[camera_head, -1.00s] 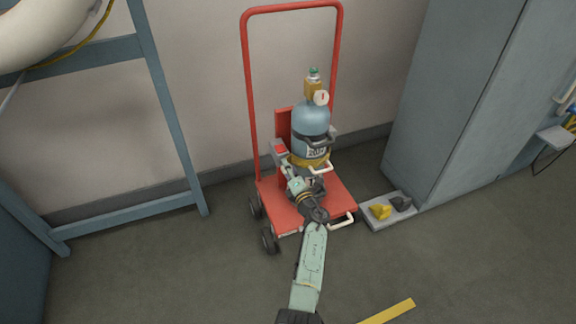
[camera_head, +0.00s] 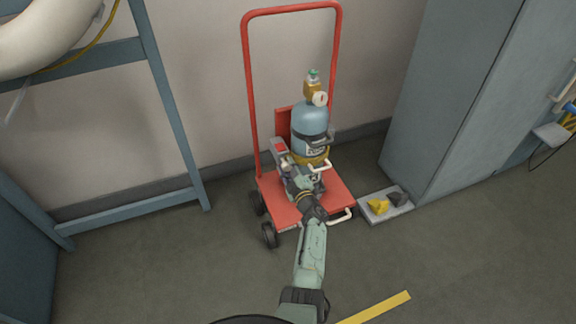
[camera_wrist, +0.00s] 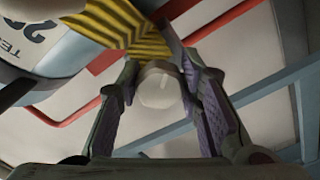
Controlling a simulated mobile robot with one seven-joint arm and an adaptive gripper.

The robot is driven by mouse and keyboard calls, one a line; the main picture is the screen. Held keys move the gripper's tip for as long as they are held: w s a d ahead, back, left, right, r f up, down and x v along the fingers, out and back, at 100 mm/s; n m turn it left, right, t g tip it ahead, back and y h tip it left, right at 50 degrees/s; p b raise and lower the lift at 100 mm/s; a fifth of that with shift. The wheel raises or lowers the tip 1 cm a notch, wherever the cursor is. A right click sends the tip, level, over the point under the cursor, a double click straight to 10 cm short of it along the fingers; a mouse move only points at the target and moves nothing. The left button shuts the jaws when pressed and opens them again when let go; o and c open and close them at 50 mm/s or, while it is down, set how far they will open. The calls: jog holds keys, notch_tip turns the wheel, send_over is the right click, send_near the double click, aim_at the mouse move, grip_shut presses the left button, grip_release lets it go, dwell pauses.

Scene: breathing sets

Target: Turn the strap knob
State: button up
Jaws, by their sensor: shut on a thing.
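The strap knob (camera_wrist: 160,88) is a pale round knob with a line across its face, in the middle of the wrist view. The two fingers of my gripper (camera_wrist: 158,95) stand on either side of it, closed on it. In the head view my gripper (camera_head: 285,164) is at the left front of the blue gas cylinder (camera_head: 310,117); the knob is too small to make out there. A yellow-and-black striped strap (camera_wrist: 122,24) runs just behind the knob. The cylinder (camera_wrist: 42,40) also shows at the wrist view's upper left.
The cylinder stands upright on a red trolley (camera_head: 333,187) with a tall handle. A small tray (camera_head: 398,212) with yellow and dark pieces lies to its right, by a grey cabinet (camera_head: 450,90). A blue-grey frame (camera_head: 160,90) stands left. The floor in front is mostly clear.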

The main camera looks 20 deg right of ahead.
jog(key=m+p, duration=0.1)
jog(key=m, duration=0.3)
jog(key=shift+w+r+m, duration=0.1)
jog(key=shift+r+m, duration=0.05)
jog(key=shift+m, duration=0.15)
jog(key=shift+a+m+p, duration=0.1)
jog(key=shift+m+p, duration=0.4)
jog(key=shift+m, duration=1.7)
jog(key=o, duration=0.9)
jog(key=shift+f, duration=0.2)
jog(key=shift+s+f, duration=0.15)
jog(key=shift+s, duration=0.5)
jog(key=s, duration=1)
jog(key=shift+s, duration=0.4)
